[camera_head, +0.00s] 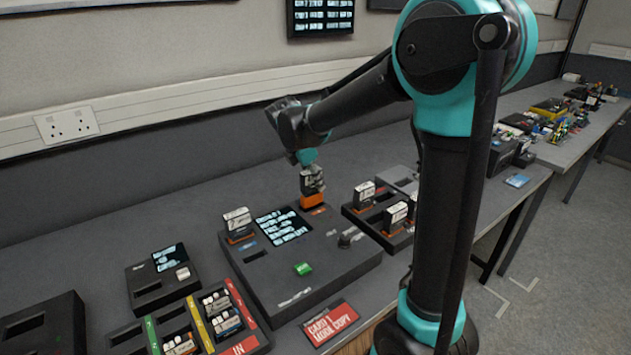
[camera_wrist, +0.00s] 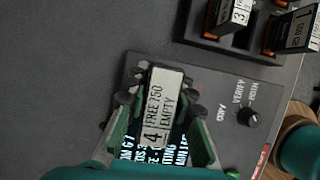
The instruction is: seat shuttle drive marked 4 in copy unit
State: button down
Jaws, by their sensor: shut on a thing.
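My gripper (camera_head: 312,178) is shut on the shuttle drive marked 4 (camera_wrist: 160,108), whose white label reads "4 FREE 750 EMPTY" in the wrist view. The drive's orange lower end (camera_head: 313,201) points down at the far right part of the copy unit (camera_head: 335,258). I cannot tell whether that end is in a slot or just above it. The copy unit is a dark box with a lit text screen (camera_head: 285,227), a green button (camera_head: 303,269) and a knob (camera_wrist: 248,115). Another white and orange drive (camera_head: 237,222) stands upright at its left.
A dark rack (camera_head: 368,227) right of the unit holds several drives, including those marked 3 (camera_wrist: 232,14) and 1 (camera_wrist: 292,30). A red card (camera_head: 330,324) lies in front. A sorting tray (camera_head: 245,345) and a small screen unit (camera_head: 140,283) are at left. Bench behind is clear.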

aim_at(315, 192)
jog(key=shift+f, duration=2.1)
dwell(2.1)
jog(key=c, duration=1.2)
grip_release()
jog(key=o, duration=0.3)
jog(key=shift+r, duration=3.75)
